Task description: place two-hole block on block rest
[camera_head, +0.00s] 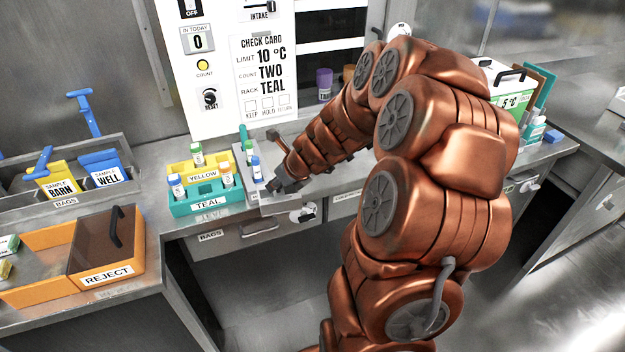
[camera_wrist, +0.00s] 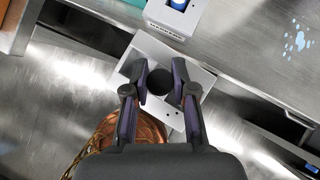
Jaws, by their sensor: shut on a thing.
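My gripper (camera_head: 281,186) is low at the front edge of the bench, just right of the tube racks. In the wrist view, my gripper (camera_wrist: 160,86) has its two dark fingers on either side of a round black part. Around it shows a pale grey metal block (camera_wrist: 197,75), set at an angle, with small dark holes near its lower side. I take it for the two-hole block; the fingers hide part of it. I cannot make out the block rest for certain.
Left of my gripper stand a teal rack (camera_head: 208,203) and a yellow rack (camera_head: 202,175) with capped tubes. An orange reject bin (camera_head: 106,271) is further left. The bench right of the wrist is partly hidden by my arm. A drawer front is below.

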